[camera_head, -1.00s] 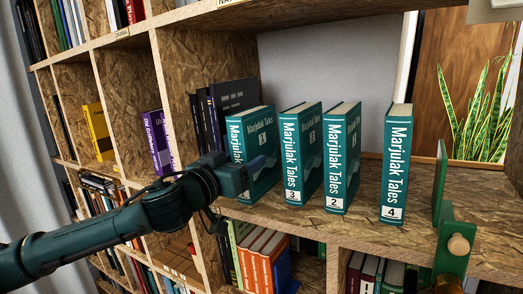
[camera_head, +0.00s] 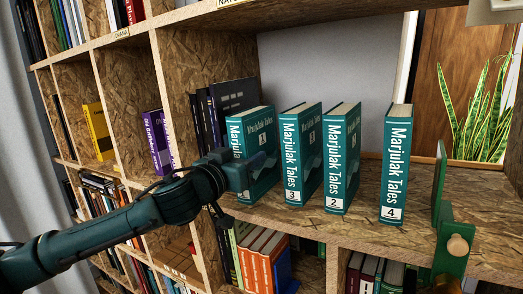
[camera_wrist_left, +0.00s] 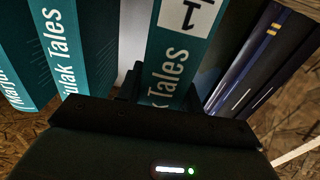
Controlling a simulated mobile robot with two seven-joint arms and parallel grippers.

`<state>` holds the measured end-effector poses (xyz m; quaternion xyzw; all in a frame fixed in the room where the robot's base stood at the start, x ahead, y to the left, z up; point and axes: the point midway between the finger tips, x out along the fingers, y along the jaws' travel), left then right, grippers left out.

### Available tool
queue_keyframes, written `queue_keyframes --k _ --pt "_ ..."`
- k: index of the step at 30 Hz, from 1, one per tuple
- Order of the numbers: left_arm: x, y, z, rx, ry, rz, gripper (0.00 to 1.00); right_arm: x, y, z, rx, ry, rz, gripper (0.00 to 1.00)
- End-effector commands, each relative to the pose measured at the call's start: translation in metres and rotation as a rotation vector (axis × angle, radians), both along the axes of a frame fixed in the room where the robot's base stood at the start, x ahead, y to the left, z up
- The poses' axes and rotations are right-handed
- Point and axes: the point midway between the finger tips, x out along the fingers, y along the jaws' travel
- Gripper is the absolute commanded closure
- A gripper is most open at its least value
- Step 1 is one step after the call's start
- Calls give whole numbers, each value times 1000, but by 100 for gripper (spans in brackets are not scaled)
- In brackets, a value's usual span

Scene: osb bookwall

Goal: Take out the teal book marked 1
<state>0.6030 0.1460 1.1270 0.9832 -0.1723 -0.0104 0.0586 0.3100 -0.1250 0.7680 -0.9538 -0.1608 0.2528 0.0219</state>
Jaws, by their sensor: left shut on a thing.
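The teal book marked 1 (camera_head: 262,150) stands upright as the leftmost of the Marjulak Tales books on the shelf. My left gripper (camera_head: 243,178) is at its spine, shut on it, and hides the lower spine in the head view. In the left wrist view the book's spine (camera_wrist_left: 168,66) rises from between the fingers of the gripper (camera_wrist_left: 163,98), with the white label "1" upside down at the top. My right gripper is not in view.
Teal books 3 (camera_head: 291,160), 2 (camera_head: 337,165) and 4 (camera_head: 396,165) stand to the right, with gaps between. Dark books (camera_head: 206,122) stand close on the left. A green bookend (camera_head: 440,185) stands at the right. The shelf board (camera_head: 365,225) is bare in front.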

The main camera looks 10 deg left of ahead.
Motion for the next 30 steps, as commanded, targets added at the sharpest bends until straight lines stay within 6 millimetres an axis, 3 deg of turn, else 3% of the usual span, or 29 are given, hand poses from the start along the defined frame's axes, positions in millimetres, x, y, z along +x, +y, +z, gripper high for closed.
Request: queue_keyframes --k 12,30 --pt "0 0 0 0 0 -1 100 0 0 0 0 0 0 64" --pt "-5 3 8 -2 -7 -1 100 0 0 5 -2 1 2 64"
